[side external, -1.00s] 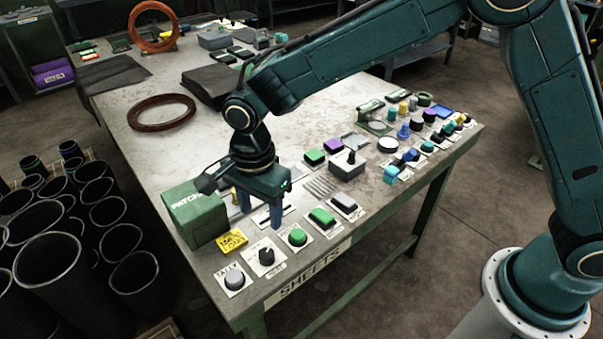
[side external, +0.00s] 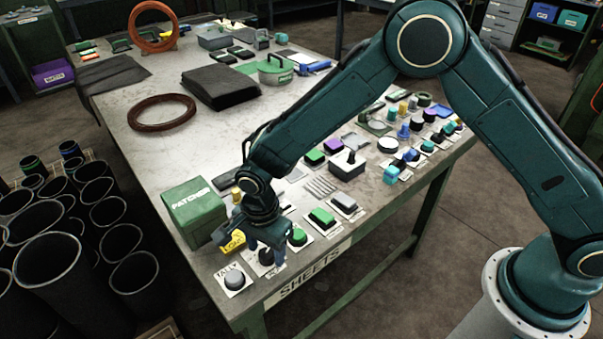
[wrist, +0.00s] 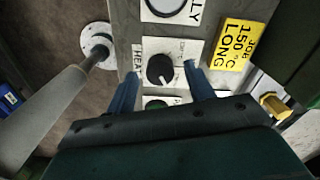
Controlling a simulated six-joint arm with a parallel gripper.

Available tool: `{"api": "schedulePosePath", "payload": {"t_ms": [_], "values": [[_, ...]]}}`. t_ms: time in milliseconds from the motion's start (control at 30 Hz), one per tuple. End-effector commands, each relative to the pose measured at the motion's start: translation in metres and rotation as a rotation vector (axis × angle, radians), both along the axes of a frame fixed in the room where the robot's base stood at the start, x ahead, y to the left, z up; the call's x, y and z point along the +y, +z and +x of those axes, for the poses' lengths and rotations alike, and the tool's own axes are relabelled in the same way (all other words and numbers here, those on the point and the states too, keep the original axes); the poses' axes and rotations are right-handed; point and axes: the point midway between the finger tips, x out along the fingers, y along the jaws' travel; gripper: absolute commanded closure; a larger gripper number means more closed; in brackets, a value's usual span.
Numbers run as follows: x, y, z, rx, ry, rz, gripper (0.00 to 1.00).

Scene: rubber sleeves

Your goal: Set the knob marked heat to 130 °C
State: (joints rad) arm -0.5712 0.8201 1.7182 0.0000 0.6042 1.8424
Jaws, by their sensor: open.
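The black heat knob (wrist: 160,69) sits on a white plate lettered HEAT, at the upper middle of the wrist view. A pale mark shows near its lower right edge in that view; the scale is too small to read. My gripper (wrist: 161,71) is open, with one blue finger on each side of the knob and visible gaps between. In the side view my gripper (side external: 264,252) is low over the knob (side external: 266,258), which is partly hidden. A yellow job card (wrist: 236,43) stands beside it and seems to read 150 °C LONG.
A tally button (side external: 235,280) is on one side of the knob and a green button (side external: 298,237) on the other. The green PATCHER box (side external: 195,212) stands behind. More controls line the table's front edge. A yellow hexagonal part (wrist: 274,104) is near my gripper.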

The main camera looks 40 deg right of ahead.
Motion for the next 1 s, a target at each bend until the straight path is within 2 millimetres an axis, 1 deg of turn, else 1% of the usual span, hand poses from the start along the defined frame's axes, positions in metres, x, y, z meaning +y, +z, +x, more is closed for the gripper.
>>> {"api": "schedulePosePath", "payload": {"t_ms": [300, 367, 400, 533, 833, 1000], "values": [[0.0002, -0.0016, 0.0003, -0.001, 0.0, 0.0, 0.47], [0.0002, -0.0016, 0.0002, -0.001, 0.0, 0.0, 0.59], [0.0002, -0.0015, 0.0002, -0.001, 0.0, 0.0, 0.67], [0.0002, -0.0015, 0.0002, -0.001, 0.0, 0.0, 0.92], [0.0002, -0.0013, 0.0002, -0.001, 0.017, 0.0, 0.92], [0.0002, -0.0012, 0.0003, -0.001, 0.069, 0.0, 0.92]]}}
